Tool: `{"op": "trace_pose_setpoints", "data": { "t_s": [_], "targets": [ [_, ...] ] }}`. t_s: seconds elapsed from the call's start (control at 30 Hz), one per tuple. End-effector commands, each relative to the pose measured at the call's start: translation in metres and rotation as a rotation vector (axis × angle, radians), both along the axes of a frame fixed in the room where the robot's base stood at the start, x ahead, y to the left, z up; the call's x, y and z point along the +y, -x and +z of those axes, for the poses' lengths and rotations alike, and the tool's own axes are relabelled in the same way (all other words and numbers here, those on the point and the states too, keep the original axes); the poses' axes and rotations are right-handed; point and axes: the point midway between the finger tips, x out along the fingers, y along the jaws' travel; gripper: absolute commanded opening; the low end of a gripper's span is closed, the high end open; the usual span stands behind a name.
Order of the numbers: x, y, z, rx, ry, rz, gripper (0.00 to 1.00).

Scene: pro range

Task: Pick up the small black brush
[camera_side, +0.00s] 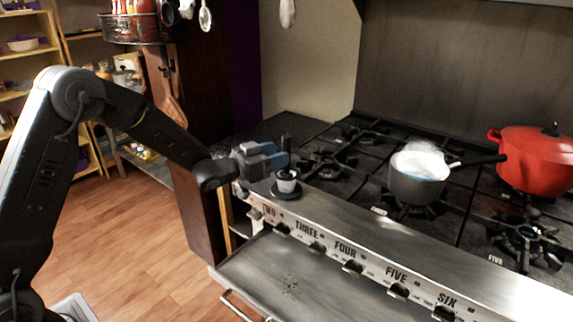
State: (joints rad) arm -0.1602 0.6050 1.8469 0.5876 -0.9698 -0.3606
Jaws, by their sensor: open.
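A small upright black piece (286,146), which looks like the handle of the small black brush, rises above a small light cup (287,184). The cup stands on a round black dish on the range's front ledge. The brush's lower part is not clear; the cup and my gripper are close around it. My gripper (277,161), grey with blue parts, is open and comes in from the left at the height of the black piece, just above the cup. I cannot tell whether the fingers touch the brush.
A grey pot (416,187) with white, steaming contents stands on the black burner grates, its handle pointing right. A red lidded pot (535,160) is at the far right. Knobs line the steel front (365,258). Below it is a pulled-out steel shelf or door (300,285).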

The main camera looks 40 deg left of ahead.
Motion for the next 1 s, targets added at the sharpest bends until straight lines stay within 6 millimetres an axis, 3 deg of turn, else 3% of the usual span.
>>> {"op": "trace_pose_setpoints", "data": {
  "t_s": [0.17,0.5,0.83,1.0],
  "targets": [
    [-0.003,-0.01,-0.001,0.001,0.0,-0.001,0.54],
    [-0.012,-0.051,-0.008,0.0,0.0,-0.001,0.54],
    [-0.013,-0.058,-0.007,0.002,0.0,0.0,0.54],
    [-0.013,-0.057,-0.007,0.001,0.001,0.0,0.39]
  ]
}}
